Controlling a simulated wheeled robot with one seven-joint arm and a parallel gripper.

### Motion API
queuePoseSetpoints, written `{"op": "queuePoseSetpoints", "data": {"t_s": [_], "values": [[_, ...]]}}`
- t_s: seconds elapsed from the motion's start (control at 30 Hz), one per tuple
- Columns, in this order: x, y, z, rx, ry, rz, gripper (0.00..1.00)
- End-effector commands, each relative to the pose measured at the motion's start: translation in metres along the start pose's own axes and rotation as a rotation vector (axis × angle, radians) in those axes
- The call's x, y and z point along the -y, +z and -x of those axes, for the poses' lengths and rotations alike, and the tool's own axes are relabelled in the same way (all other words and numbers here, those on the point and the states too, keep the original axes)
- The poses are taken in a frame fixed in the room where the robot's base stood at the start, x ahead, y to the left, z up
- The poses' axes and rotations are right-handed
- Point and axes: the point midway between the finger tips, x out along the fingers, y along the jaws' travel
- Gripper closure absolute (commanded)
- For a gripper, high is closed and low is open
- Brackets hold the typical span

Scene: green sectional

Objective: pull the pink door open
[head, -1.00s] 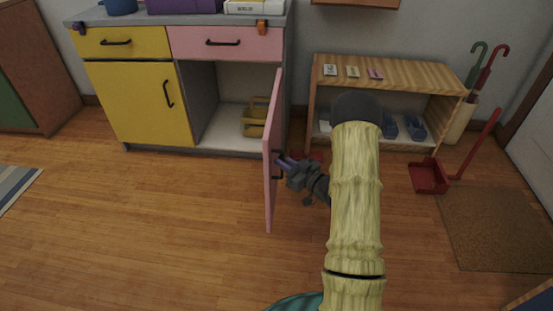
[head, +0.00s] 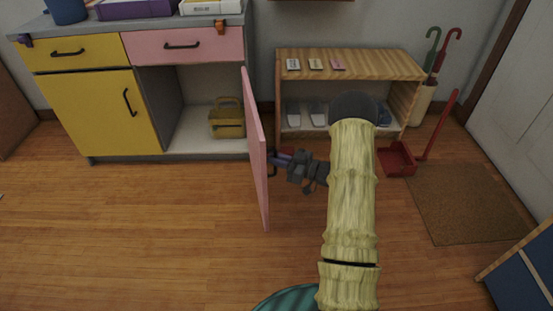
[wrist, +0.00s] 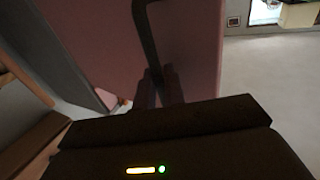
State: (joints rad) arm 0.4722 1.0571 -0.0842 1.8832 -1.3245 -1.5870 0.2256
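The pink door (head: 256,150) stands swung wide open, sticking out from the right side of the cabinet roughly at a right angle to its front. Its dark handle (head: 271,163) is on the outer face, on the right side in the head view. My gripper (head: 280,159) is at this handle. In the wrist view the dark handle bar (wrist: 145,32) runs down between the two close fingers of my gripper (wrist: 160,84), which appear shut on it. The pink door face (wrist: 190,45) fills the area behind them.
The open compartment holds a yellow-brown basket (head: 228,120). A yellow door (head: 100,112) beside it is shut. A low wooden shelf (head: 350,64), a red dustpan (head: 397,160) and a brown mat (head: 465,203) lie to the right. The wooden floor (head: 130,235) left of the door is clear.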

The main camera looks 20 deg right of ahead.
Motion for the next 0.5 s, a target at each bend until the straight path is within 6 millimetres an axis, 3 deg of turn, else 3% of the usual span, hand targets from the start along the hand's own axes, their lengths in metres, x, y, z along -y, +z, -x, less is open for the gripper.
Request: {"op": "queuePoseSetpoints", "data": {"t_s": [0.03,0.1,0.13,0.5], "values": [[-0.0073,-0.0060,-0.0035,-0.011,0.016,0.015,0.83],[-0.0073,-0.0060,-0.0032,-0.011,0.017,0.015,0.69],[-0.0071,-0.0057,-0.0029,-0.010,0.016,0.014,0.68],[-0.0061,-0.0043,0.0058,-0.006,0.016,0.010,0.68]]}}
